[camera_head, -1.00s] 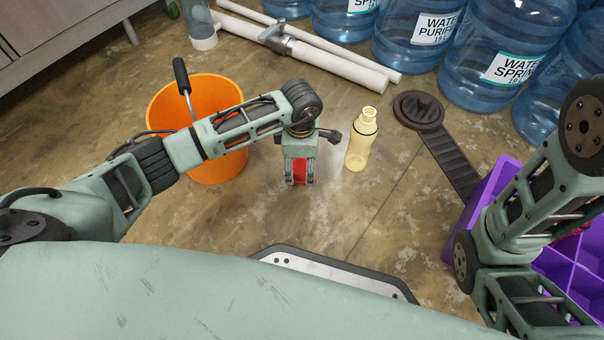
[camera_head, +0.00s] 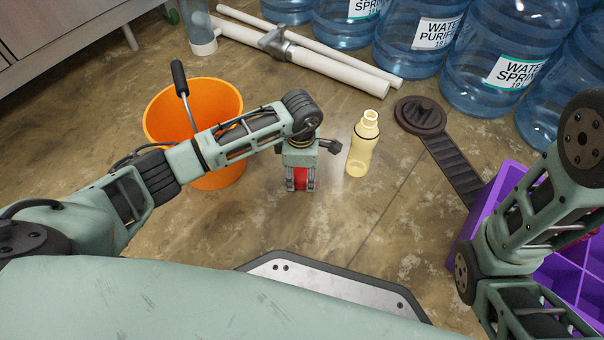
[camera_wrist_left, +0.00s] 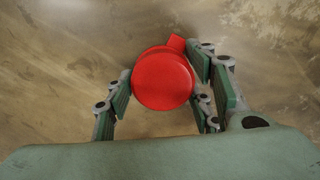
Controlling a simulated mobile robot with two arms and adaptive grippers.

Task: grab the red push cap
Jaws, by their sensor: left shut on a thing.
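The red push cap (camera_head: 301,179) is between the fingers of my left gripper (camera_head: 300,186) in the head view, partly hidden by them. In the left wrist view the round red cap (camera_wrist_left: 162,79) shows from above, with a small spout at its upper right. My left gripper (camera_wrist_left: 165,100) has its green pads on both sides of the cap and is shut on it. I cannot tell whether the cap touches the floor. My right arm shows at the right of the head view, but its gripper is out of view.
A pale yellow bottle (camera_head: 362,145) stands open right of the left gripper. An orange bucket (camera_head: 215,100) is behind the left arm. A dark strap-like piece (camera_head: 450,160) lies farther right, beside a purple crate (camera_head: 487,203). White pipes (camera_head: 330,68) and blue water jugs (camera_head: 490,70) are behind.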

